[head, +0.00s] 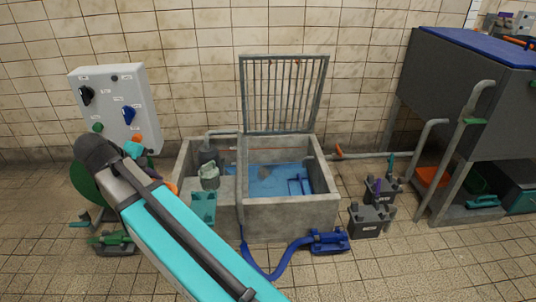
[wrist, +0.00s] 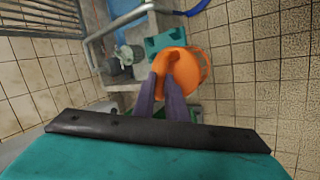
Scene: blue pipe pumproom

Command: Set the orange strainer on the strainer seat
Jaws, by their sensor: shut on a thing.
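The orange strainer (wrist: 186,72) is a round, bucket-like piece, seen from above in the wrist view. The purple fingers of my gripper (wrist: 163,88) are shut on its near side and hold it. I cannot tell for certain which fitting is the strainer seat. A teal block (wrist: 165,42) lies just beyond the strainer in the wrist view, and a green part shows partly below it.
A concrete pit (head: 290,213) with blue water and a raised grate (head: 284,95) stands in the middle. A grey-green pump (head: 209,176) sits on its left ledge. A control box (head: 112,105) is at left. A blue hose (head: 275,268) and dark batteries (head: 370,220) lie on the floor.

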